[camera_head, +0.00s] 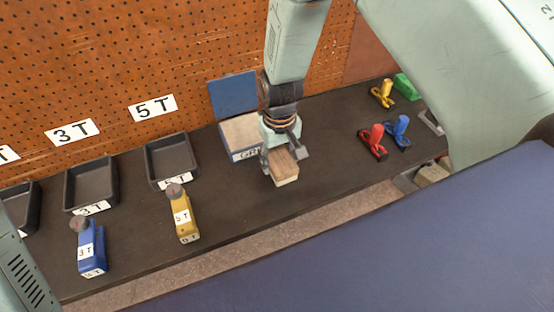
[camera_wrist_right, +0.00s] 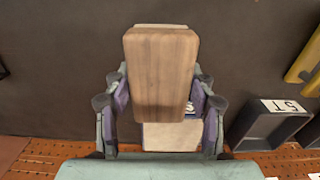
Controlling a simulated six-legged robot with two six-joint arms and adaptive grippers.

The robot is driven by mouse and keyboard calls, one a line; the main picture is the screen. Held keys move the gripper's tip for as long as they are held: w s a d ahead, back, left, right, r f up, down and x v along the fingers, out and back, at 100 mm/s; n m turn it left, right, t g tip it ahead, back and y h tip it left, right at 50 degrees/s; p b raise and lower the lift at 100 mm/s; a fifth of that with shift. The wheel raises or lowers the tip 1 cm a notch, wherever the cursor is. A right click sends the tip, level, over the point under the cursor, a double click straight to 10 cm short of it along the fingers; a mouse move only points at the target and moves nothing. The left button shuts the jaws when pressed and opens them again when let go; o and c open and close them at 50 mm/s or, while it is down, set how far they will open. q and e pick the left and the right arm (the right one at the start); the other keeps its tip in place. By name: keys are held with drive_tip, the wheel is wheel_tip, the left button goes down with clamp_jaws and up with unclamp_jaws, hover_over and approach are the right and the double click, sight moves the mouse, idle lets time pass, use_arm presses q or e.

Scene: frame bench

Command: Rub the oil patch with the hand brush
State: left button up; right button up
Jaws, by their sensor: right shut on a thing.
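The hand brush, a brown wooden block (camera_head: 284,164) with a paler lower edge, is in my right gripper (camera_head: 281,151) above the dark bench. In the right wrist view the brush's wooden back (camera_wrist_right: 160,75) fills the middle. The fingers of the right gripper (camera_wrist_right: 160,103) stand on both sides of it, shut on it. I cannot tell whether the brush touches the bench top. I cannot make out an oil patch in either view; the brush and gripper may cover it. My left gripper is not in view.
An open box (camera_head: 241,136) with a blue lid stands behind the brush. Dark trays (camera_head: 171,156) line the pegboard. Red (camera_head: 374,141), blue (camera_head: 399,130) and yellow (camera_head: 383,93) clamp-like tools lie right.

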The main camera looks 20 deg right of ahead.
drive_tip(key=shift+a+r+p, duration=0.25)
drive_tip(key=shift+r+p, duration=0.4)
drive_tip(key=shift+r, duration=0.45)
drive_tip(key=shift+r+p, duration=0.35)
drive_tip(key=shift+d+r+p, duration=0.15)
drive_tip(key=shift+r+p, duration=0.15)
drive_tip(key=shift+a, duration=0.2)
drive_tip(key=shift+w, duration=0.1)
